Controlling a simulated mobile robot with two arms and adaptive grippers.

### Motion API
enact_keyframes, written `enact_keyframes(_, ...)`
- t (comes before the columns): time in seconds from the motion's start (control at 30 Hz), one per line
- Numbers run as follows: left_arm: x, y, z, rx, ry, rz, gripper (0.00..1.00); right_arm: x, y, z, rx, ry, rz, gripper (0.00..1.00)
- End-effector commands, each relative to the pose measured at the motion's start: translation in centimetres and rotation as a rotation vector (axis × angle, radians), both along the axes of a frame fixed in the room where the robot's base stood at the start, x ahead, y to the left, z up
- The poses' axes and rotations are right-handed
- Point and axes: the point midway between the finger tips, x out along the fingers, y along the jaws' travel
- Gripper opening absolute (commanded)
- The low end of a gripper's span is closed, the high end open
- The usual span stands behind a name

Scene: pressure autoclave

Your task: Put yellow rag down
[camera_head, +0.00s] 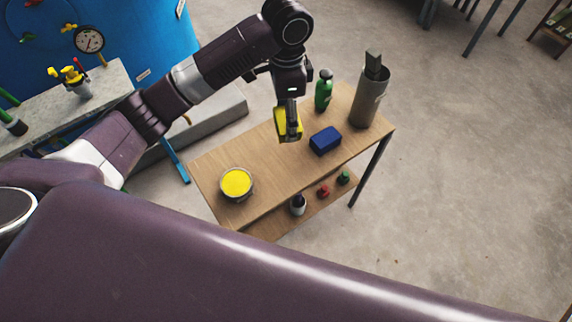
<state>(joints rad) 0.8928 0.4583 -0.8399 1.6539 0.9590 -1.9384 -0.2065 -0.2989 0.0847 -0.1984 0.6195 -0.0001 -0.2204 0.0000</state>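The yellow rag (280,124) is at the fingers of my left gripper (290,130), over the back middle of the wooden table (245,160). The gripper points down and looks shut on the rag, with yellow showing on both sides of the grey finger. I cannot tell whether the rag's lower edge touches the tabletop. My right gripper is not in view.
A blue block (325,140) lies just right of the rag. A green bottle (323,91) and a grey cylinder (369,98) stand behind it. A bowl with yellow contents (237,184) is at the front left. Bare tabletop lies between bowl and rag. Small bottles (298,205) stand on the lower shelf.

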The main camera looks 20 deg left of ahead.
Motion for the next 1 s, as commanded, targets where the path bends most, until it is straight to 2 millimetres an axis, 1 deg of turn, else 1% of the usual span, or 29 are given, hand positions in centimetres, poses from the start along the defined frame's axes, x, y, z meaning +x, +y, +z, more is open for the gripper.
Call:
enact_keyframes(0.07, 0.0, 0.0, -0.2, 0.000, 0.001, 0.001, 0.40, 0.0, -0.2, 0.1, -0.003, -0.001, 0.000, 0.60)
enact_keyframes(0.17, -0.1, 0.1, -1.5, 0.001, 0.005, 0.003, 0.40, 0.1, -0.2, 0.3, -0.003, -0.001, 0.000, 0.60)
enact_keyframes(0.27, -0.2, 0.1, -3.9, 0.001, 0.008, 0.003, 0.40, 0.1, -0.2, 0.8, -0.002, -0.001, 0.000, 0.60)
enact_keyframes(0.4, -0.2, 0.0, -7.7, 0.001, 0.007, 0.003, 0.40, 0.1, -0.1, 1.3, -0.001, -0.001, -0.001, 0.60)
enact_keyframes(0.6, -0.1, 0.1, -12.6, 0.001, 0.005, 0.003, 0.40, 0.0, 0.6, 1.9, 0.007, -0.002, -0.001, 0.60)
enact_keyframes(0.7, -0.1, 0.0, -14.2, -0.001, 0.003, 0.002, 0.40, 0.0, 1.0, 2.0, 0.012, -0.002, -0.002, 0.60)
enact_keyframes(0.87, -0.1, 0.0, -15.6, -0.001, 0.002, 0.002, 0.40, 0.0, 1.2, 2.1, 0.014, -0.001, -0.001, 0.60)
enact_keyframes(1.0, -0.1, 0.0, -17.6, 0.000, 0.004, 0.003, 0.40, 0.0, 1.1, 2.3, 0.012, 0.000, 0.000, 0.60)
